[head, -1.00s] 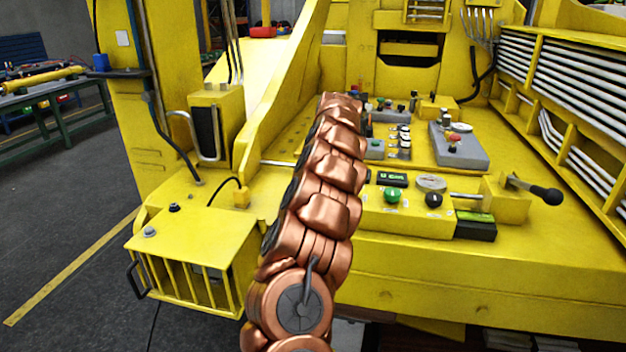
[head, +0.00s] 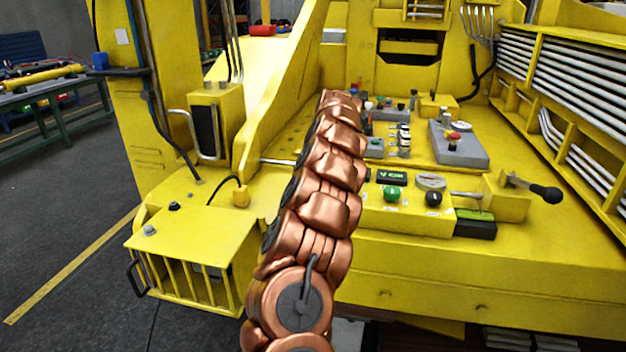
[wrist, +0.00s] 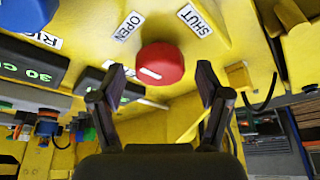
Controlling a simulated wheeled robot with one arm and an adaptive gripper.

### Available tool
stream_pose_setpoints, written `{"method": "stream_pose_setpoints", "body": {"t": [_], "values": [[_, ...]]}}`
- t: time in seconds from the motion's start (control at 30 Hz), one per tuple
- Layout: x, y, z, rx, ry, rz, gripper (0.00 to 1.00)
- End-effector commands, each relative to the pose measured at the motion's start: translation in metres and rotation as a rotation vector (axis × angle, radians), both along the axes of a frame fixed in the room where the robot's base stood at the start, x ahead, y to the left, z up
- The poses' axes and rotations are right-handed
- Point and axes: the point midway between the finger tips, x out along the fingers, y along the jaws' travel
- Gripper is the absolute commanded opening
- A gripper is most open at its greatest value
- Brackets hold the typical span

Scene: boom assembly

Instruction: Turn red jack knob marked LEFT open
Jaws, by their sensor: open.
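A round red knob (wrist: 160,62) with a white line on its face is in the upper middle of the wrist view, on a yellow panel. An OPEN label (wrist: 128,27) is to its upper left and a SHUT label (wrist: 195,20) to its upper right. A white label behind the left finger is partly hidden. In the head view my copper arm hides the gripper and this knob.
In the wrist view a blue knob (wrist: 28,10) is at the upper left, near a green-lit display (wrist: 30,62). In the head view a green button (head: 392,194), a black-handled lever (head: 540,192) and a grey box (head: 458,148) stand right of my arm.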

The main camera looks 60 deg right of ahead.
Motion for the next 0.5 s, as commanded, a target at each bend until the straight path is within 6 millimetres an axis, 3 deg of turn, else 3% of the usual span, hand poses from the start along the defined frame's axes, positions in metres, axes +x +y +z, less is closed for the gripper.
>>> {"method": "stream_pose_setpoints", "body": {"t": [0.17, 0.5], "values": [[-0.006, 0.002, 0.016, 0.000, -0.001, 0.000, 0.76], [-0.029, 0.010, 0.076, -0.006, -0.004, -0.004, 0.76]]}}
